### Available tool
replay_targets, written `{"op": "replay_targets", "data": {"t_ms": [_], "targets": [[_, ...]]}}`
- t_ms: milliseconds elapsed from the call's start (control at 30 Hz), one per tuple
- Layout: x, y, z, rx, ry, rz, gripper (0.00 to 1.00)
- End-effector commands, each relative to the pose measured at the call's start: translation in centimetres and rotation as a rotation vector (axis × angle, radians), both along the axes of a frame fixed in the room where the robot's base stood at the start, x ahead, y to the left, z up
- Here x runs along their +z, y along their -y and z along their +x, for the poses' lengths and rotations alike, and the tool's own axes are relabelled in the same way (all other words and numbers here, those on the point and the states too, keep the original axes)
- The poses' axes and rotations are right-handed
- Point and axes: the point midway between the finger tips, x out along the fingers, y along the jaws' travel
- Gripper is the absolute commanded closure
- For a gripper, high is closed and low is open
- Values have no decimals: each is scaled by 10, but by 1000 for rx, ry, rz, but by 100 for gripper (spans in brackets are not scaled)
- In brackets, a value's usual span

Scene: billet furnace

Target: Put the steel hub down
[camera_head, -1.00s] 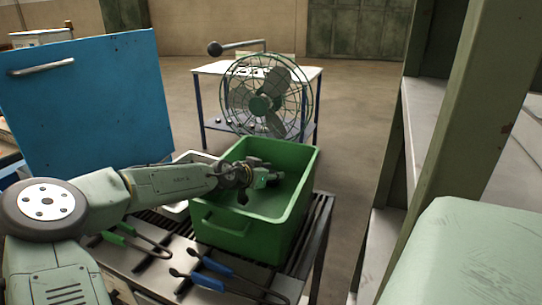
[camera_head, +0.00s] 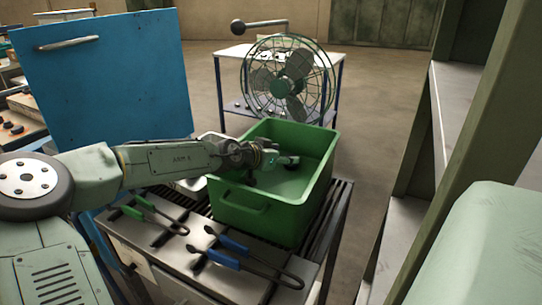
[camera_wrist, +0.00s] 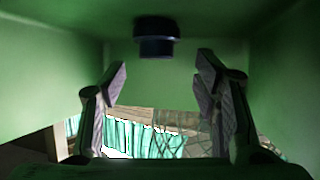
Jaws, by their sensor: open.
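The steel hub (camera_wrist: 156,38) is a dark, stepped round piece. In the wrist view it sits against the green inside of the bin, at the top of the picture, beyond my fingertips and apart from them. My gripper (camera_wrist: 162,75) is open, with a clear gap between its two fingers and nothing held. In the head view my gripper (camera_head: 272,165) is in the upper part of the green bin (camera_head: 247,207), with my arm reaching in from the left. I cannot surely make out the hub in the head view.
The bin stands on a slatted bench (camera_head: 335,215). Blue-handled tongs (camera_head: 225,260) and green-handled tongs (camera_head: 135,208) lie in front of it. A blue panel (camera_head: 105,100) stands left, a caged fan (camera_head: 288,80) behind, and a shelf frame (camera_head: 425,160) at right.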

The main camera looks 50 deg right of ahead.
Motion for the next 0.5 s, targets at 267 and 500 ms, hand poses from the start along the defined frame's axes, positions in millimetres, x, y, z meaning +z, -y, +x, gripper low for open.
{"op": "replay_targets", "data": {"t_ms": [267, 500], "targets": [[21, -51, -2, 3, 0, 0, 44], [31, -68, -4, 0, 0, 1, 44]]}}
